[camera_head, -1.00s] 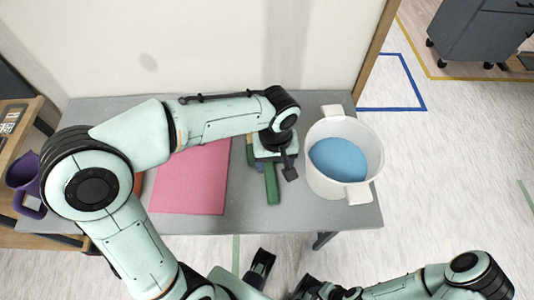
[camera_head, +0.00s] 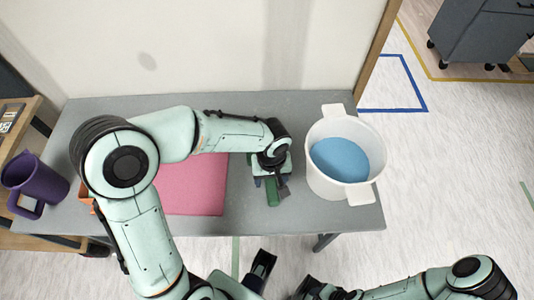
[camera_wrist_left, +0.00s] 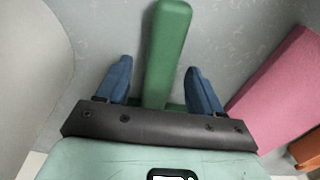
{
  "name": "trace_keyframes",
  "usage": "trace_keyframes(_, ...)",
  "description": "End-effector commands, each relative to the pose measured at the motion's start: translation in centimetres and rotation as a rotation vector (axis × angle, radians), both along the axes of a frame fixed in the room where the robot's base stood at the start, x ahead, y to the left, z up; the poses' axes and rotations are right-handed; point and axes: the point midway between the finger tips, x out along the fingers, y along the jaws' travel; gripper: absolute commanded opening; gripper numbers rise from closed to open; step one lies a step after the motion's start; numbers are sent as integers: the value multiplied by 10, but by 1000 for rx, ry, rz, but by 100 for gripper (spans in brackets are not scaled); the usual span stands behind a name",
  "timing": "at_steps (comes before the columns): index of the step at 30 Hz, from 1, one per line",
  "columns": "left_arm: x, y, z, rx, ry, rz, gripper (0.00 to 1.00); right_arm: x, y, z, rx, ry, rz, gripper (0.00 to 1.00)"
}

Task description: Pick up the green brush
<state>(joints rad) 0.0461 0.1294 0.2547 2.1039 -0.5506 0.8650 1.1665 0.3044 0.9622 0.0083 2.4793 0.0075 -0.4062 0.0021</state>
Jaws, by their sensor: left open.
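The green brush (camera_head: 272,193) lies on the grey table, its handle pointing to the front edge. My left gripper (camera_head: 271,183) is over it, pointing down, and hides most of the brush in the head view. In the left wrist view the green handle (camera_wrist_left: 167,45) runs between the two blue fingers of my left gripper (camera_wrist_left: 158,68). The fingers are apart, with a gap on each side of the handle. The brush's far end is hidden under the gripper body.
A white bucket (camera_head: 325,182) with blue contents stands close to the right of the left gripper. A pink sheet-like item (camera_head: 195,187) lies to the left. A purple mug (camera_head: 40,182) stands at the far left. The grey table (camera_head: 245,222) is bare along its front edge.

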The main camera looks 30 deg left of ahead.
Motion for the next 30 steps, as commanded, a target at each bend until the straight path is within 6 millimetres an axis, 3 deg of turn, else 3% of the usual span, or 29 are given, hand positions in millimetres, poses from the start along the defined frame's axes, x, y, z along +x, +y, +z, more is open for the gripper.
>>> trace_keyframes(2, 0, 0, 0, 0, 0, 0, 63, 0, 0, 0, 0, 0, 0, 43)
trace_keyframes(7, 0, 0, 1, 0, 0, 0, 7, 0, 0, 0, 0, 1, 0, 43)
trace_keyframes(8, 0, 0, 1, 1, -1, 0, 5, 0, 0, 0, 0, 1, 0, 43)
trace_keyframes(20, 1, 0, 8, 0, -5, 0, 5, -1, 0, 1, 1, 3, 1, 43)
trace_keyframes(26, 1, 0, 36, 0, -8, 0, 5, -2, 0, 6, 3, 9, 3, 43)
trace_keyframes(30, 2, 0, 73, 0, -10, 1, 5, -4, 0, 12, 4, 17, 4, 43)
